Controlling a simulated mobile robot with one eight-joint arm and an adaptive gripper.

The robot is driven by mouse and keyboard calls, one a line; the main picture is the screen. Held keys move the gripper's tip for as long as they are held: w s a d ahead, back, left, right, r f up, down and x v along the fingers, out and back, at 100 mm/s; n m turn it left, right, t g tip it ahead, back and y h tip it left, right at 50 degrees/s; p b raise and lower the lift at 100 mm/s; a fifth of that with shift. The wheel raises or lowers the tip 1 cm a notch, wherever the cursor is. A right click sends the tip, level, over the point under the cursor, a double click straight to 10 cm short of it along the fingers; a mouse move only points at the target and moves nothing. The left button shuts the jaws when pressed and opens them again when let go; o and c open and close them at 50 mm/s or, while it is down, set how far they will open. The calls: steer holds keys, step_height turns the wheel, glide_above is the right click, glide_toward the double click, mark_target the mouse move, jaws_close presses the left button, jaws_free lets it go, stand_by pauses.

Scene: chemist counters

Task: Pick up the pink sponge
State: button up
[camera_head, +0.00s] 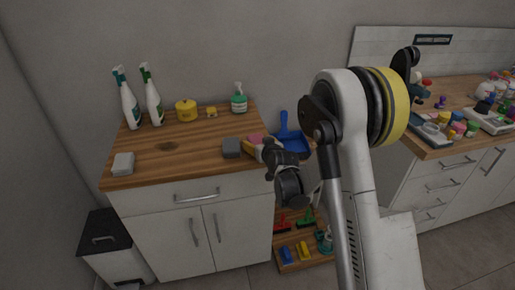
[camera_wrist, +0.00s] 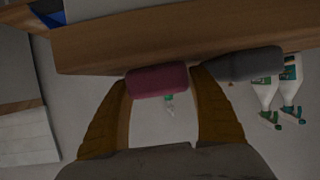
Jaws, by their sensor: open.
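The pink sponge (camera_head: 255,138) lies near the right front of the wooden counter top, partly hidden by my gripper (camera_head: 256,149). In the wrist view the pink sponge (camera_wrist: 157,81) sits between the tips of my two yellowish fingers (camera_wrist: 161,84). The fingers are spread, one on each side of the sponge. The left finger looks very close to its end; whether either finger touches it I cannot tell.
A dark grey sponge (camera_head: 232,148) lies just left of my gripper; in the wrist view it (camera_wrist: 243,64) is beside the right finger. A pale block (camera_head: 123,164), spray bottles (camera_head: 131,106), a yellow pot (camera_head: 186,111) and a green-labelled bottle (camera_head: 239,102) share the counter. A blue dustpan (camera_head: 294,143) is behind my gripper.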

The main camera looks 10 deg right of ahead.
steer(key=shift+w+a+f, duration=0.1)
steer(key=shift+w+f, duration=0.1)
steer(key=shift+w, duration=0.35)
steer(key=c, duration=0.6)
steer(key=shift+r, duration=0.15)
